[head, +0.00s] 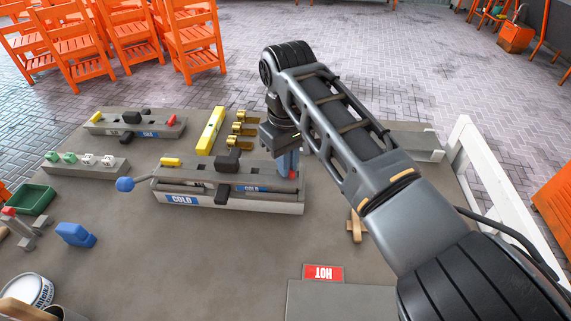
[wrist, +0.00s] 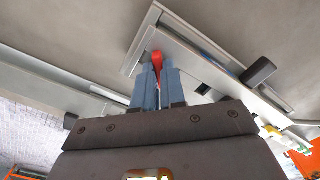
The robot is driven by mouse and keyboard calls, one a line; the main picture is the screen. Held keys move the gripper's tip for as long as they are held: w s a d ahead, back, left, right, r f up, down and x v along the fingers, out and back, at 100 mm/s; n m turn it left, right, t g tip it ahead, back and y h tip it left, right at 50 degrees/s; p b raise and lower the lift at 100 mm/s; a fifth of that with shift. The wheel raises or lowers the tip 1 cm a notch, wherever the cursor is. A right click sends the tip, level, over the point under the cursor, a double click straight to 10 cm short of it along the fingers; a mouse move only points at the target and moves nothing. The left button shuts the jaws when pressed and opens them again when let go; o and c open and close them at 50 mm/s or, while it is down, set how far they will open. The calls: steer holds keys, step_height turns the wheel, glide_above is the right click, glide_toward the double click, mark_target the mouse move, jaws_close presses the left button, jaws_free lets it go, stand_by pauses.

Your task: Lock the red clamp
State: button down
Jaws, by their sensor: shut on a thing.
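The red clamp (head: 292,174) sits at the right end of the near grey fixture (head: 265,207), which carries blue COLD labels. My gripper (head: 287,163) reaches down onto that end, and its blue fingers hide most of the clamp. In the wrist view the red clamp (wrist: 157,61) shows as a narrow red piece between the two close fingertips. My gripper (wrist: 157,76) is shut on it. A yellow clamp (head: 172,162) lies at the left end of the same fixture. Whether the red clamp is locked cannot be told.
A second fixture (head: 135,124) with its own yellow and red clamps stands farther back left. A yellow level (head: 211,131) and brass brackets (head: 243,128) lie behind the near fixture. A blue ball knob (head: 125,184) sticks out left. A red HOT sign (head: 323,273) lies in front.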

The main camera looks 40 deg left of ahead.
steer(key=shift+m+p, duration=0.3)
steer(key=shift+p, duration=0.05)
steer(key=shift+m+p, duration=0.55)
steer(key=shift+m, duration=0.45)
steer(key=shift+f+m, duration=0.1)
steer(key=shift+m, duration=1)
steer(key=m, duration=0.3)
steer(key=shift+m, duration=0.4)
steer(key=c, duration=1)
jaws_free()
steer(key=shift+c, duration=0.2)
